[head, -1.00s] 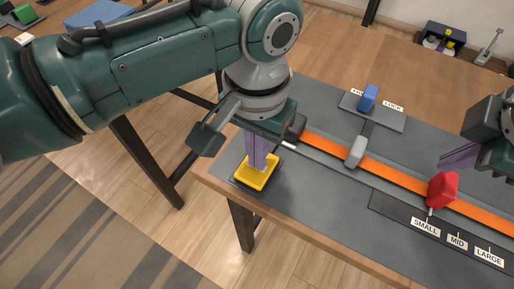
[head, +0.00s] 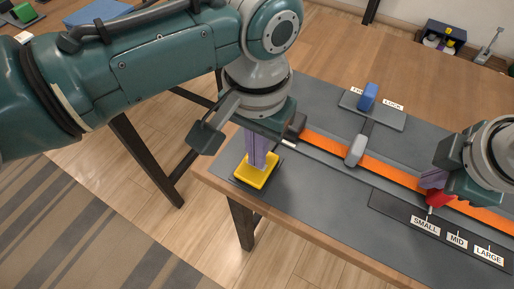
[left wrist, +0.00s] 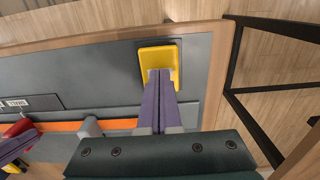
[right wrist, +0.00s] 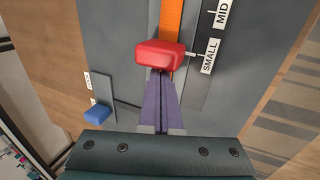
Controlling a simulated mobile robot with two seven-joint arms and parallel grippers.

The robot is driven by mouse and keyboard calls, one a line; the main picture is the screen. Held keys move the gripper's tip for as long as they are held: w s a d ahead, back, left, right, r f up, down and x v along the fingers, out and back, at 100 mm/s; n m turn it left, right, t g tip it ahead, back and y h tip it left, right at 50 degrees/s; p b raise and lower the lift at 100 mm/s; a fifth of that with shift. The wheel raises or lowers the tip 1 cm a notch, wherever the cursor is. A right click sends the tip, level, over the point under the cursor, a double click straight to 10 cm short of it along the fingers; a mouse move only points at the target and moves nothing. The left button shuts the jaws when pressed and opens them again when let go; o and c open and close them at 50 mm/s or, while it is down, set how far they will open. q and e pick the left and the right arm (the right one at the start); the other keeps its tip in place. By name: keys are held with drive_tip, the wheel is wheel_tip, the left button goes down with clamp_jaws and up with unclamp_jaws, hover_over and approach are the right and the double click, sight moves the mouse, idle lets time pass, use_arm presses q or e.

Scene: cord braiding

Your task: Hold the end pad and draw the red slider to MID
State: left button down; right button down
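The yellow end pad (head: 268,180) lies at the near left end of the grey board. My left gripper (head: 257,167) points down with its fingers together and their tips on the pad; the left wrist view shows the pad (left wrist: 150,55) just beyond the tips. The red slider (head: 439,200) sits on the orange strip by the SMALL mark, partly hidden by my right gripper (head: 432,180). In the right wrist view the closed fingertips (right wrist: 160,72) are at the near side of the slider (right wrist: 160,54), with nothing between them. Whether they touch it is unclear.
The label MID (head: 457,241) lies between SMALL (head: 425,226) and LARGE (head: 488,254). A grey clamp piece (head: 356,151) crosses the orange strip (head: 395,175). A blue lock knob (head: 368,96) stands behind it on a plate.

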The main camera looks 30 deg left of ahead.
drive_tip(key=shift+d, duration=2.25)
use_arm(q)
drive_tip(key=shift+a, duration=0.1)
use_arm(e)
drive_tip(key=shift+d, duration=0.75)
drive_tip(key=shift+a, duration=0.7)
wheel_tip(320, 180, up, 7)
